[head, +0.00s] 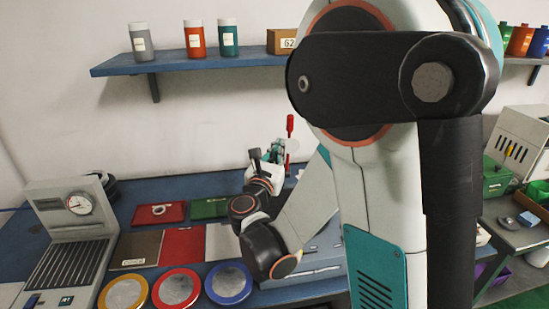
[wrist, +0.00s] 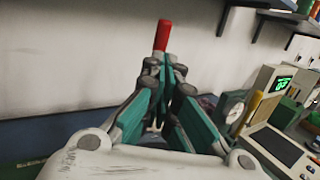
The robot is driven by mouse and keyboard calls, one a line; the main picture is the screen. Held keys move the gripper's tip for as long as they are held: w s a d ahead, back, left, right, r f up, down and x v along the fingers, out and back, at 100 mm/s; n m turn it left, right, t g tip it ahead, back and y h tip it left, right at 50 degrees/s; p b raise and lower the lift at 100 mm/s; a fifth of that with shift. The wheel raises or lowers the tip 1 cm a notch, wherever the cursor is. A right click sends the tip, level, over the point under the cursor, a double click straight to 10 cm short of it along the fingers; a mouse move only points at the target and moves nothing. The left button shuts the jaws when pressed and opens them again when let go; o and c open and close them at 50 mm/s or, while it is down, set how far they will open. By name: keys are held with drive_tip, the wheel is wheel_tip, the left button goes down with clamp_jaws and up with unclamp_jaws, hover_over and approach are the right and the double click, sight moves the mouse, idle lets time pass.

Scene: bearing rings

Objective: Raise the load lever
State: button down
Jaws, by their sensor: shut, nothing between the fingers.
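The load lever shows as a red grip (head: 290,124), standing roughly upright just beyond my gripper in the head view. A further red piece shows lower down, and what lies between them is mostly hidden. In the wrist view the red grip (wrist: 162,36) rises directly past my fingertips, with its lower part hidden behind them. My gripper (head: 276,148), with teal fingers, also shows in the wrist view (wrist: 166,62). Its fingertips are together with nothing between them. They are close to the lever, but I cannot tell whether they touch it.
A blue shelf (head: 190,64) with bottles and a box runs along the wall above. A gauge unit (head: 73,220) stands at the left of the bench. Coloured trays and round dishes (head: 176,288) cover the front. In the wrist view, a unit with a green display (wrist: 284,82) is at right.

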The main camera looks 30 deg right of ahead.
drive_tip(key=b+x, duration=0.2)
drive_tip(key=x, duration=0.6)
drive_tip(key=shift+w+d, duration=0.3)
drive_tip(key=shift+r, duration=0.1)
drive_tip(key=w, duration=0.1)
drive_tip(key=p, duration=0.1)
drive_tip(key=w, duration=0.1)
drive_tip(key=shift+w+d+r+n+g+p, duration=0.3)
drive_tip(key=shift+w+d+r, duration=0.05)
drive_tip(key=shift+w+d, duration=0.05)
